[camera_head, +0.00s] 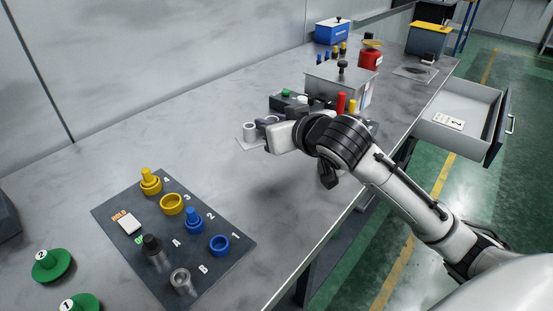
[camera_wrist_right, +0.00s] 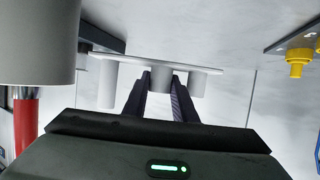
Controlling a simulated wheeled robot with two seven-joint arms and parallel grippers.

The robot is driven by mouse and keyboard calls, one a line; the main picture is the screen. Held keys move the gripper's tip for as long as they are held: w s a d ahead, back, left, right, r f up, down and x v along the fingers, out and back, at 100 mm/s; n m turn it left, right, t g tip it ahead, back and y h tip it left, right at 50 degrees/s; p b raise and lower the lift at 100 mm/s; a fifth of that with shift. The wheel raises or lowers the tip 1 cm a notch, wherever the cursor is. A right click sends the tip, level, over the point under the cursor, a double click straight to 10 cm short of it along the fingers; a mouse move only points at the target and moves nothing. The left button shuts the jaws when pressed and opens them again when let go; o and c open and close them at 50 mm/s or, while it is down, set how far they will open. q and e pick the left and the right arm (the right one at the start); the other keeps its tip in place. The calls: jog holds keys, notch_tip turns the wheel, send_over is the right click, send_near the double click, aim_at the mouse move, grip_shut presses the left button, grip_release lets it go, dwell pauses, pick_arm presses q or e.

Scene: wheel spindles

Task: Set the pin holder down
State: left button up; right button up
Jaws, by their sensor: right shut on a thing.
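The pin holder (camera_head: 243,142) is a pale grey plate with short round posts. It is at the end of my right arm in the head view, near the middle of the bench (camera_head: 200,120). In the right wrist view the holder (camera_wrist_right: 213,71) spans the space beyond my fingers, with several grey cylinders on it. My right gripper (camera_wrist_right: 160,84) is shut on the middle cylinder. In the head view my right gripper (camera_head: 264,122) is partly hidden by its own wrist. A soft shadow lies on the bench below the arm. My left gripper is not in view.
A dark mat (camera_head: 205,260) with yellow, blue and dark parts lies at the front. Green knobs (camera_head: 52,264) stand left of it. Behind my wrist are a grey box (camera_head: 330,80) and red and yellow cylinders. An open drawer (camera_head: 465,115) is at right. The bench's left-middle is clear.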

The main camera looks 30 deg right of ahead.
aim_at(273, 164)
jog(key=shift+f+b, duration=0.7)
jog(key=shift+f, duration=3.4)
jog(key=o, duration=1)
jog(key=shift+o, duration=0.2)
jog(key=shift+r, duration=0.1)
